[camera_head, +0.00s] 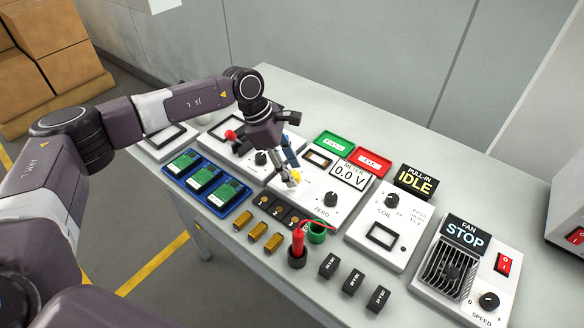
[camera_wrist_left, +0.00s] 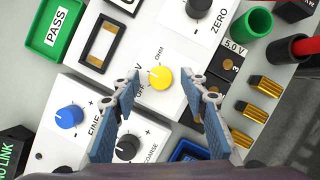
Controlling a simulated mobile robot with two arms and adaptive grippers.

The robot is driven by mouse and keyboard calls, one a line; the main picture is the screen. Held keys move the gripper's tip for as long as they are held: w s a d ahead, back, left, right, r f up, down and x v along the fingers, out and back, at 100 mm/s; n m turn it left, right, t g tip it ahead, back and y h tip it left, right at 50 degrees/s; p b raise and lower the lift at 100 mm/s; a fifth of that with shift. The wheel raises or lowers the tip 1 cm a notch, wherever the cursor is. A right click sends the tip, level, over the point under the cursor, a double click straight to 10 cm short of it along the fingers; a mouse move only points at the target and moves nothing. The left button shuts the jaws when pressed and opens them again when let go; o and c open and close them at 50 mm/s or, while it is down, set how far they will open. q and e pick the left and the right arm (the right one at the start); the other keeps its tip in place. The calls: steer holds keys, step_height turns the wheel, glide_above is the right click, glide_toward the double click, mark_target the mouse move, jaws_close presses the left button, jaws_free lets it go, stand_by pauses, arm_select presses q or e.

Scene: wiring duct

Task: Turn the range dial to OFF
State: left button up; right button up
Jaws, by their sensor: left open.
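The yellow range dial (camera_wrist_left: 160,77) sits on the white meter panel, with OFF, V and OHM printed around its left and upper side in the left wrist view. I cannot tell which label its mark points to. It shows partly in the head view (camera_head: 295,177), just below my left gripper (camera_head: 289,163). In the left wrist view my left gripper (camera_wrist_left: 161,90) is open, its two blue fingers on either side of the dial with gaps. I cannot tell how far above the panel the tips are. My right gripper is out of view.
A black ZERO knob (camera_head: 330,199) and the meter display (camera_head: 349,174) share the panel. Blue (camera_wrist_left: 69,116) and black (camera_wrist_left: 127,147) knobs are close by. Green (camera_head: 335,145) and red (camera_head: 368,162) trays lie behind. Batteries, green boards and a red probe (camera_head: 298,243) stand in front.

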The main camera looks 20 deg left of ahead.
arm_select(q)
steer(key=shift+d+f, duration=0.15)
steer(key=shift+f, duration=0.25)
steer(key=shift+c, duration=0.5)
jaws_close()
